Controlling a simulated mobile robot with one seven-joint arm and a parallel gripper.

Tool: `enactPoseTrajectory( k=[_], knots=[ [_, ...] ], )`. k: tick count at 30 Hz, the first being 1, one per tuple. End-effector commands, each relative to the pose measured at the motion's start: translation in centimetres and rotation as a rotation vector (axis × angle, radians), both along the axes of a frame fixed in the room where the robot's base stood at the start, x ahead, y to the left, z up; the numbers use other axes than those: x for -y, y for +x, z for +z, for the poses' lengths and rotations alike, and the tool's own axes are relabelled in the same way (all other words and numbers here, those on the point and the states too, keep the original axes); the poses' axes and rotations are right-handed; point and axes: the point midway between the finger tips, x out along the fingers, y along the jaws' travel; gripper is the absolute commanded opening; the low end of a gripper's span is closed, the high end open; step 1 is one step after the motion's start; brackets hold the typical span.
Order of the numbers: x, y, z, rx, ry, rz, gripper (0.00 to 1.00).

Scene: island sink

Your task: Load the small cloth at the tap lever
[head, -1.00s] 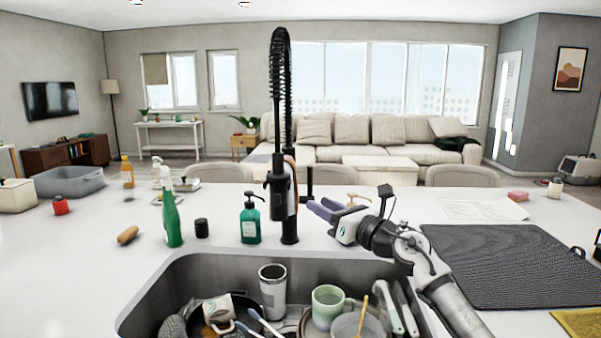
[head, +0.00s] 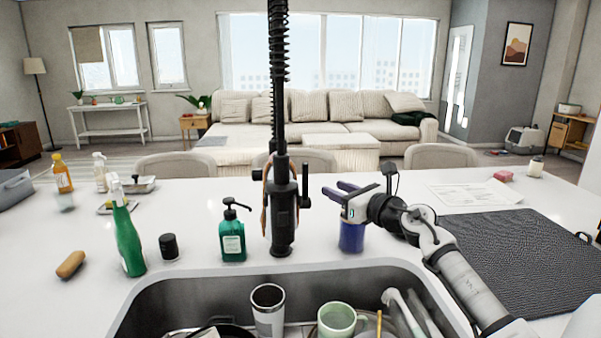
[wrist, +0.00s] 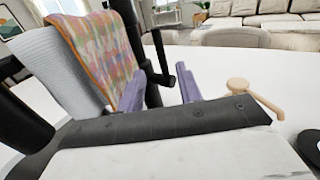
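The black tap (head: 283,205) stands behind the sink, with its lever (head: 304,190) on the right side. In the wrist view the lever (wrist: 160,52) shows beyond my fingers. A patterned cloth with an orange edge (wrist: 108,48) hangs at the tap, to the left of my fingers. In the head view only a narrow tan-orange strip of it (head: 265,215) shows beside the tap body. My gripper (head: 336,190) is right of the lever, purple fingers apart, with nothing seen between them. In the wrist view the gripper (wrist: 161,82) has the lever between its fingers in the picture; depth is unclear.
A blue container (head: 352,236) stands below my gripper. A green soap bottle (head: 233,235) stands left of the tap. The sink (head: 150,310) in front holds dishes. A dark mat (head: 510,258) lies right.

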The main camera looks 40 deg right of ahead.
Motion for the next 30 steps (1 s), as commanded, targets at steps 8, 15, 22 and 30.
enactPoseTrajectory(
  k=[8,15,22,30],
  knots=[
    [-0.4,6.2,0.5,0.000,0.003,0.004,0.35],
    [-0.5,10.3,0.3,0.001,0.004,0.002,0.35],
    [-0.6,12.0,0.1,0.000,0.002,0.001,0.35],
    [-0.6,12.1,0.0,0.000,0.001,0.001,0.35]
  ],
)
